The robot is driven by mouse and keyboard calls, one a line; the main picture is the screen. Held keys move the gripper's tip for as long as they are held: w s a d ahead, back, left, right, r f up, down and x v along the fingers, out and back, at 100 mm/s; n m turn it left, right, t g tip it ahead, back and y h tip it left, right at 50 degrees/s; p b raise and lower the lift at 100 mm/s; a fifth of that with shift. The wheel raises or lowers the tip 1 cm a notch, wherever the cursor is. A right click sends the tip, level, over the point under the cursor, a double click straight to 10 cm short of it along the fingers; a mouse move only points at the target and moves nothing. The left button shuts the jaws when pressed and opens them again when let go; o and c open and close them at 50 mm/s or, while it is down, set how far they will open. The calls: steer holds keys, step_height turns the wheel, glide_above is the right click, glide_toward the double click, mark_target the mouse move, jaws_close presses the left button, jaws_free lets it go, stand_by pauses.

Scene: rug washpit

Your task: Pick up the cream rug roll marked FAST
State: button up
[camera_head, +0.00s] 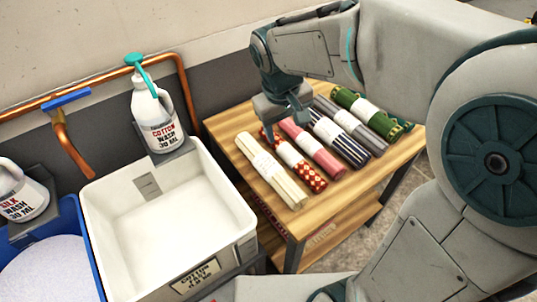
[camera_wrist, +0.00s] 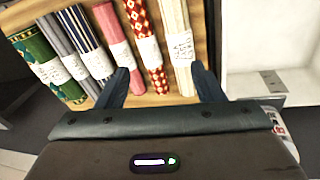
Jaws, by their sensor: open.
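The cream rug roll (camera_head: 286,190) lies at the left end of a row of rolls on the wooden table, with a white paper band whose writing is too small to read. In the wrist view the cream roll (camera_wrist: 173,14) is ahead, towards the right finger. My gripper (camera_head: 285,115) is open and empty above the row, near the red patterned roll. In the wrist view my gripper (camera_wrist: 160,70) has its fingers spread, with the red patterned roll and the cream roll showing between and beyond them. I cannot tell the exact height above the rolls.
Beside the cream roll lie a red patterned roll (camera_head: 313,182), a pink roll (camera_head: 327,160), and striped, grey and green rolls. A white basin (camera_head: 103,205) stands left of the wooden table (camera_head: 225,122). A cotton wash bottle (camera_head: 150,108) stands behind the basin, near a copper pipe (camera_head: 110,73).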

steer(key=n+b, duration=0.2)
steer(key=b, duration=0.2)
glide_toward(267, 163)
steer(key=shift+h, duration=0.4)
steer(key=x, duration=0.3)
steer(key=b+x, duration=0.1)
steer(key=x, duration=0.2)
steer(key=shift+s+a+f, duration=0.15)
steer(key=shift+s+a, duration=0.05)
steer(key=shift+b+x, duration=0.5)
steer(key=shift+x, duration=2.15)
steer(key=shift+w+a, duration=0.1)
steer(key=shift+w, duration=0.1)
steer(key=c, duration=0.9)
